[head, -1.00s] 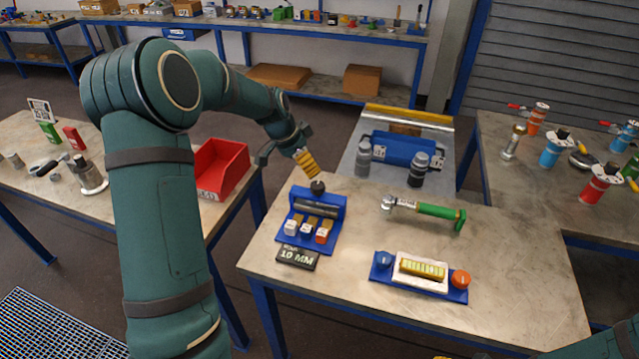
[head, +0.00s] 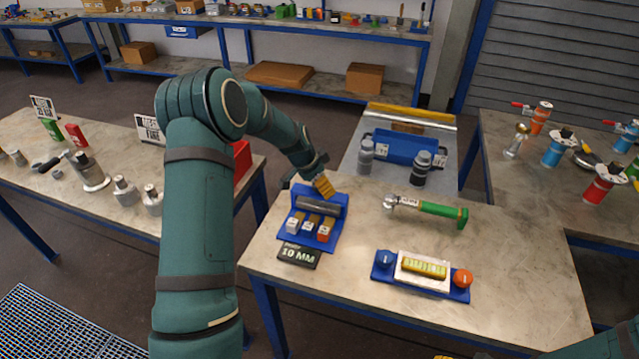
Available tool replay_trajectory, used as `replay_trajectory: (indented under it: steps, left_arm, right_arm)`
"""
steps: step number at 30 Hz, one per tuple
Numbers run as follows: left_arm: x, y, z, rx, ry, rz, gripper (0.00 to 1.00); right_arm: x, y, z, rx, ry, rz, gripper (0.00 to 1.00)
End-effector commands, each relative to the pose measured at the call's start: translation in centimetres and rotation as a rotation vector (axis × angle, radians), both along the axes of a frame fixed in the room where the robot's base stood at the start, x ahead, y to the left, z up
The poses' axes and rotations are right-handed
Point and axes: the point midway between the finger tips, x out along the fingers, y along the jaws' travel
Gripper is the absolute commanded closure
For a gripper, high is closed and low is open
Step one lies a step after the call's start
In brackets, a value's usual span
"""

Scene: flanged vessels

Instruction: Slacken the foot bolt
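No foot bolt can be made out. A ratchet wrench with a green handle (head: 428,208) lies on the near table (head: 500,275), its metal head to the left. My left gripper (head: 308,176) is over the rack's back edge. A striped orange piece (head: 325,185) is at its fingers; whether it is gripped is unclear.
A blue unit with a yellow display (head: 423,268) and two knobs sits at the near table's front. Behind it, a cart carries a blue holder (head: 405,148) and two grey cylinders. The near table's right part is clear.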

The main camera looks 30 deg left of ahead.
Motion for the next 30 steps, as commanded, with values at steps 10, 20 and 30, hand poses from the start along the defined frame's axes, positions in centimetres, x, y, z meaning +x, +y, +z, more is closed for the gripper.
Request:
replay_trajectory:
  steps: [10, 20, 30]
  left_arm:
    - [-0.02, 0.01, 0.02, 0.000, 0.000, 0.000, 0.94]
    - [-0.01, -0.08, 0.01, 0.000, 0.000, 0.028, 0.94]
    - [0.04, -0.18, 0.07, 0.001, 0.000, 0.231, 0.94]
  right_arm:
    - [0.00, 0.00, 0.00, 0.000, 0.000, 0.000, 0.53]
    - [-0.01, 0.00, -0.05, 0.000, 0.000, 0.000, 0.53]
    - [0.00, 0.01, -0.07, 0.000, 0.000, 0.000, 0.53]
